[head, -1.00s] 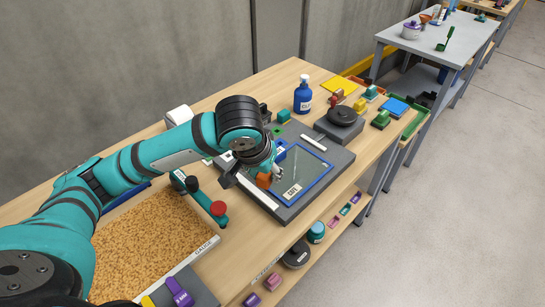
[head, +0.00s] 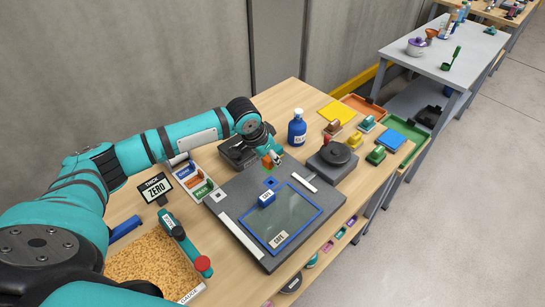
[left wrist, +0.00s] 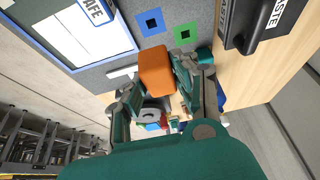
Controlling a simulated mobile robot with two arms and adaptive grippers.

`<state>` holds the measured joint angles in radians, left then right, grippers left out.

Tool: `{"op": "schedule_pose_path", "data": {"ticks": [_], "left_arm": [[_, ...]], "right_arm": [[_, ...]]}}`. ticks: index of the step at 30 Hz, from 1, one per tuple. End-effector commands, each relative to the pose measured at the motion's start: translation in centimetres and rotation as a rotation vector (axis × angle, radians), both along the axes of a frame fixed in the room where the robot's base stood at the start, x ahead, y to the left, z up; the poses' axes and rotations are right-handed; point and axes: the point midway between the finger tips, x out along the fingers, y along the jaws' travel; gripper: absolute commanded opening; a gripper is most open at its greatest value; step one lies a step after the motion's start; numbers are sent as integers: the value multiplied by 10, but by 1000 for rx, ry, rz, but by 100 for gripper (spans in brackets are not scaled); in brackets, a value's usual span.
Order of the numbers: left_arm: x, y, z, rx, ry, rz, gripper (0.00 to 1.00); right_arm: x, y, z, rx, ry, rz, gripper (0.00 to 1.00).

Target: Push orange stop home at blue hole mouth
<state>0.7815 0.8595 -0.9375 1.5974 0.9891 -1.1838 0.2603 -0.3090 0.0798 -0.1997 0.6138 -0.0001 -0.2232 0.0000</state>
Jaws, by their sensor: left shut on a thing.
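The orange stop (head: 267,162) is a small orange block held in my left gripper (head: 272,156). In the left wrist view the orange stop (left wrist: 155,72) sits between the fingertips of the left gripper (left wrist: 160,85). The blue hole (head: 271,183) is a blue-rimmed square opening in the grey board. It also shows in the left wrist view (left wrist: 152,23), beyond the stop and apart from it in the picture. A green-rimmed hole (left wrist: 185,34) lies beside it. The height of the stop above the board is hard to tell. My right gripper is out of view.
A black waste bin (left wrist: 240,30) is close to the gripper. A blue bottle (head: 297,128) and a round-topped black device (head: 340,152) stand nearby.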

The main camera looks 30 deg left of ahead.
Motion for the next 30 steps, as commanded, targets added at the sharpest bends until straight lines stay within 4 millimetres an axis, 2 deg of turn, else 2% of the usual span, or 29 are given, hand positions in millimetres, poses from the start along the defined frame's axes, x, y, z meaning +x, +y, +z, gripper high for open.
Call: {"op": "schedule_pose_path", "data": {"ticks": [5, 9, 15, 24, 30], "left_arm": [[0, 0, 2, 1, 0, 0, 0], [0, 0, 4, 1, 0, 2, 0], [0, -1, -21, 1, -1, 0, 0], [0, -1, -50, 0, -2, 1, 0], [0, 0, -61, 1, -2, 1, 0]], "right_arm": [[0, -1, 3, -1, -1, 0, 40], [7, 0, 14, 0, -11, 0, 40], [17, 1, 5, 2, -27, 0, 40], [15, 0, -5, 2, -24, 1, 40], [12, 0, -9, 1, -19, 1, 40]]}}
